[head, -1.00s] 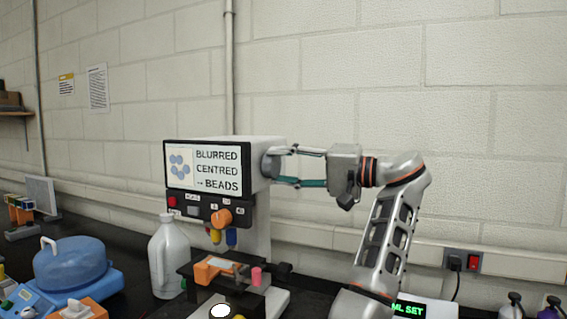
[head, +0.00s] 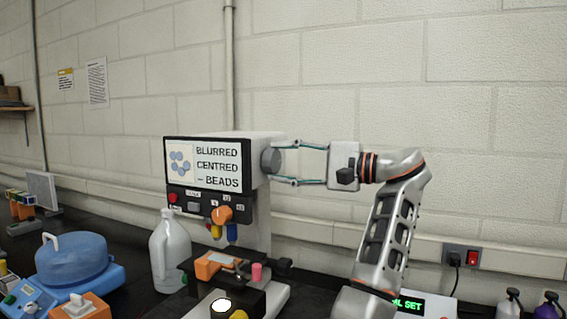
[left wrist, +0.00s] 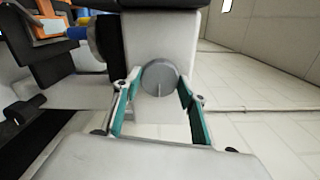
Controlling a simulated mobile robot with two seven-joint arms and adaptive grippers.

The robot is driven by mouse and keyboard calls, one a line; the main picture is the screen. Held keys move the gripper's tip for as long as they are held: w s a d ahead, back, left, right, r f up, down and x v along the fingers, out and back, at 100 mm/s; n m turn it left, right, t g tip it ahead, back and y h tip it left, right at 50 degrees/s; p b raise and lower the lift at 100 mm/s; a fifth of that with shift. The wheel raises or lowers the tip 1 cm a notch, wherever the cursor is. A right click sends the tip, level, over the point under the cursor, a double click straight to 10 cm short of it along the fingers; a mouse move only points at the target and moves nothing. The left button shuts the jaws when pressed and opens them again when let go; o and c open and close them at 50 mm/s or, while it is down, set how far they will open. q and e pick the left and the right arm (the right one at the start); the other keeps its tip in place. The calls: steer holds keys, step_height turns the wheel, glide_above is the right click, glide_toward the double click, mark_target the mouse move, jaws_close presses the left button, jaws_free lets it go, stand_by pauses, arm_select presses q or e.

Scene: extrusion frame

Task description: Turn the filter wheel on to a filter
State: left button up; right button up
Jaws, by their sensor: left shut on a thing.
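A round grey wheel (head: 271,161), which looks like the filter wheel, sits on the right side of the white microscope head (head: 258,142). My left gripper (head: 285,163) is shut on it, with one finger above and one below in the head view. In the left wrist view the wheel (left wrist: 160,77) lies between the two teal fingers of my left gripper (left wrist: 160,88), with a thin line on its face. The screen (head: 203,165) reads "BLURRED", "CENTRED" and "BEADS" beside blue discs. My right gripper is not in view.
Below the screen are an orange knob (head: 221,214) and the stage with an orange clip (head: 207,266). A white jug (head: 170,252) stands left of the microscope. A blue-lidded device (head: 72,262) is farther left.

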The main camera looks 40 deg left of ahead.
arm_select(q)
steer(key=o, duration=1.1)
steer(key=shift+c, duration=0.2)
